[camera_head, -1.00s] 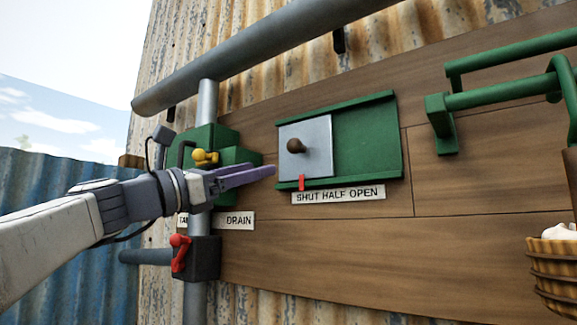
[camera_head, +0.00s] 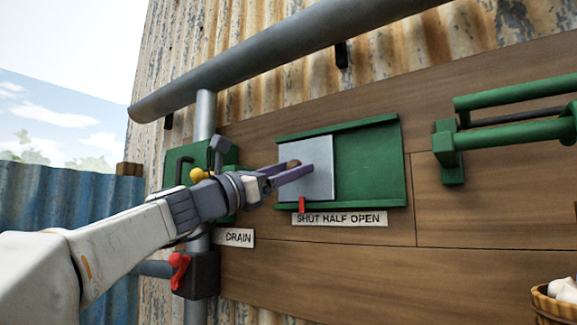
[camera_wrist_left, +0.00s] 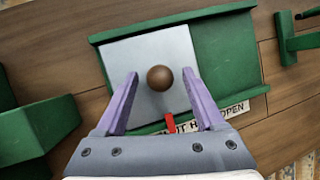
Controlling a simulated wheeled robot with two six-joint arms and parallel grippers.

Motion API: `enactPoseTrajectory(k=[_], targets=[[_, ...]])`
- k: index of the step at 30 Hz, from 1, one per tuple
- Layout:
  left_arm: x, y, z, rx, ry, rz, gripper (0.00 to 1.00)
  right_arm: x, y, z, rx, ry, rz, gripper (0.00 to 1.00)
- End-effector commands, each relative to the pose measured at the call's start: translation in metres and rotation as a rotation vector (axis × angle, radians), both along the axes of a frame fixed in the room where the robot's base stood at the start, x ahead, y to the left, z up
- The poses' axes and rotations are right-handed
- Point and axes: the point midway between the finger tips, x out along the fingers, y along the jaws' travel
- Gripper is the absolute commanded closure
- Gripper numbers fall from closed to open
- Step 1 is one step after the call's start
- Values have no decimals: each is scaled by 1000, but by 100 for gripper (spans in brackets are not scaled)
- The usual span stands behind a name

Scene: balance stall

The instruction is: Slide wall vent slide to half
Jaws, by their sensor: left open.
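The wall vent has a green frame (camera_head: 370,160) on the plank wall, with a grey sliding plate (camera_head: 318,182) at its left end. A round brown knob (camera_wrist_left: 160,78) sticks out of the plate. A red pointer (camera_head: 302,204) at the plate's lower edge stands near the word SHUT on the label (camera_head: 340,219), which reads SHUT HALF OPEN. My left gripper (camera_head: 292,172) is open in front of the plate. In the left wrist view, its purple fingers (camera_wrist_left: 160,90) stand on either side of the knob, with gaps showing. In the head view the fingers partly hide the knob. My right gripper is not in view.
A yellow-knobbed green box (camera_head: 180,152) and a red-handled valve (camera_head: 196,275) on a pipe stand left, by the DRAIN label (camera_head: 234,237). Green rails (camera_head: 510,139) jut out at right. A basket (camera_head: 555,305) is at lower right. A thick pipe (camera_head: 270,55) runs above.

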Motion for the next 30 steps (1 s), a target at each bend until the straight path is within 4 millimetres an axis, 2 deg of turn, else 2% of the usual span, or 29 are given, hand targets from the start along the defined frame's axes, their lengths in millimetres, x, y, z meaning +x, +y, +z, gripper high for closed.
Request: enactPoseTrajectory(k=[3,4,9,30], targets=[[0,0,0,0,0,0,29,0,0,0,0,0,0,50],[0,0,0,0,0,0,37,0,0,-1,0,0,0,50],[0,0,0,0,0,0,100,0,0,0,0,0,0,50],[-1,0,0,0,0,0,100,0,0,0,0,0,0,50]])
